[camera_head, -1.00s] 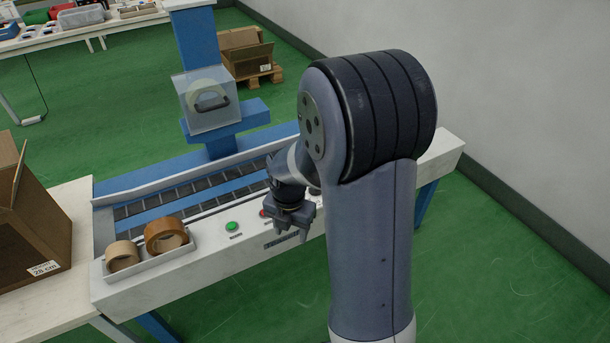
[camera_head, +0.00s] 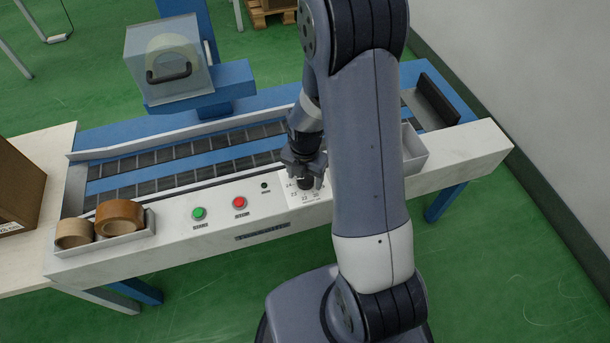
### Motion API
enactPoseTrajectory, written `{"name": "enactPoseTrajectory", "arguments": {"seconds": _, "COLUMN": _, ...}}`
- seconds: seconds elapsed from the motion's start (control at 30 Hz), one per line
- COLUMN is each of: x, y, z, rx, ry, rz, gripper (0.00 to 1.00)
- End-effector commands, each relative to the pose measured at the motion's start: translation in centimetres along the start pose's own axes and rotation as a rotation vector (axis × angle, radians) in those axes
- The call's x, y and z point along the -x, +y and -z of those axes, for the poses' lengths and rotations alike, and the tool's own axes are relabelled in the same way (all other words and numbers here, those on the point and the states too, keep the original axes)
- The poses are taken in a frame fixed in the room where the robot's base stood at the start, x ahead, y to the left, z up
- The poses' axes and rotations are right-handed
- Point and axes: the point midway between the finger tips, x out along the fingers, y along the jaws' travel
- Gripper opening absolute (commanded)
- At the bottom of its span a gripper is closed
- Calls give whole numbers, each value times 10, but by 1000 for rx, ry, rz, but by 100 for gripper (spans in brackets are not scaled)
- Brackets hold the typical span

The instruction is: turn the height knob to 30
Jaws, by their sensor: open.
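The height knob (camera_head: 305,183) is a small dark knob on a white dial plate (camera_head: 307,197) with printed numbers, on the front panel of the conveyor machine. My gripper (camera_head: 304,176) points down at the knob, with its fingers open on either side of it or just above it. The fingers and wrist hide most of the knob, so I cannot tell its setting or whether the fingers touch it. Some numbers show at the left and lower edges of the dial.
A green button (camera_head: 198,213), a red button (camera_head: 239,203) and a small black knob (camera_head: 264,185) sit left of the dial. A tray with tape rolls (camera_head: 119,217) is at the left end. A grey bin (camera_head: 414,152) stands right, partly behind my arm.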

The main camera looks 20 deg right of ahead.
Motion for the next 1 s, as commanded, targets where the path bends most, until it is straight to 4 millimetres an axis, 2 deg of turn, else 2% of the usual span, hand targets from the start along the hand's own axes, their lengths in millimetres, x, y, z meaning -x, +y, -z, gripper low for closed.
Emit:
{"name": "enactPoseTrajectory", "arguments": {"seconds": 0.13, "x": 0, "y": 0, "z": 0, "rx": 0, "ry": 0, "rz": 0, "gripper": 64}}
{"name": "enactPoseTrajectory", "arguments": {"seconds": 0.67, "x": 0, "y": 0, "z": 0, "rx": 0, "ry": 0, "rz": 0, "gripper": 20}}
{"name": "enactPoseTrajectory", "arguments": {"seconds": 1.0, "x": 0, "y": 0, "z": 0, "rx": -50, "ry": 0, "rz": 0, "gripper": 20}}
